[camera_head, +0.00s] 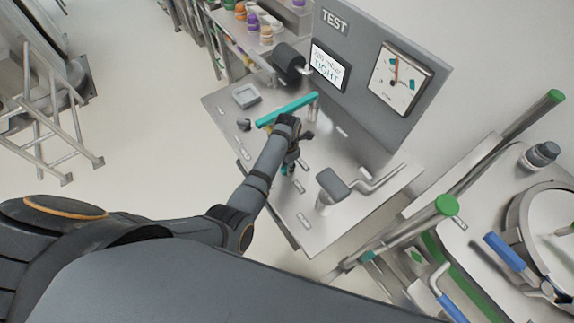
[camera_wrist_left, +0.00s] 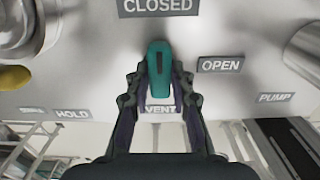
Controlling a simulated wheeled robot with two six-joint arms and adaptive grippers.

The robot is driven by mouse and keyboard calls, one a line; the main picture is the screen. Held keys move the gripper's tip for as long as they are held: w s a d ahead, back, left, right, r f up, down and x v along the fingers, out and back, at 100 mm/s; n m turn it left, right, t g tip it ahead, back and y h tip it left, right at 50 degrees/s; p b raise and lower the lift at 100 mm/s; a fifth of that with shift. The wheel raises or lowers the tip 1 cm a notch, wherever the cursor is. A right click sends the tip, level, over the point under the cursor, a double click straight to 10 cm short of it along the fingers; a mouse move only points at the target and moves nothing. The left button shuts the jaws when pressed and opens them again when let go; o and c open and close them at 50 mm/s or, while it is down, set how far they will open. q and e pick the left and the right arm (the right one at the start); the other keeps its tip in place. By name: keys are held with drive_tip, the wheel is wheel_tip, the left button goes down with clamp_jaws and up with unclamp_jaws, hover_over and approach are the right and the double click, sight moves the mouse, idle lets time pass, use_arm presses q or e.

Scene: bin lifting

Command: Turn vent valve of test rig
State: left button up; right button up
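The vent valve's teal handle (camera_wrist_left: 159,65) stands just above the VENT label (camera_wrist_left: 161,109) in the left wrist view. It points up the picture towards the CLOSED label (camera_wrist_left: 158,5); the OPEN label (camera_wrist_left: 220,65) is to its right. My left gripper (camera_wrist_left: 160,76) has one finger on each side of the handle, with a narrow gap seeming to show on both sides. In the head view my left gripper (camera_head: 292,158) is low over the test rig's bench (camera_head: 265,190) and hides most of the valve. My right gripper is not in view.
A long teal bar (camera_head: 287,110) spans the bench beyond my left gripper. A lever with a dark grip (camera_head: 333,184) stands to its right. The TEST panel (camera_head: 350,85) with screen and gauge (camera_head: 398,75) rises behind. A small tray (camera_head: 246,95) lies at the left.

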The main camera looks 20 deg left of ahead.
use_arm(q)
clamp_jaws()
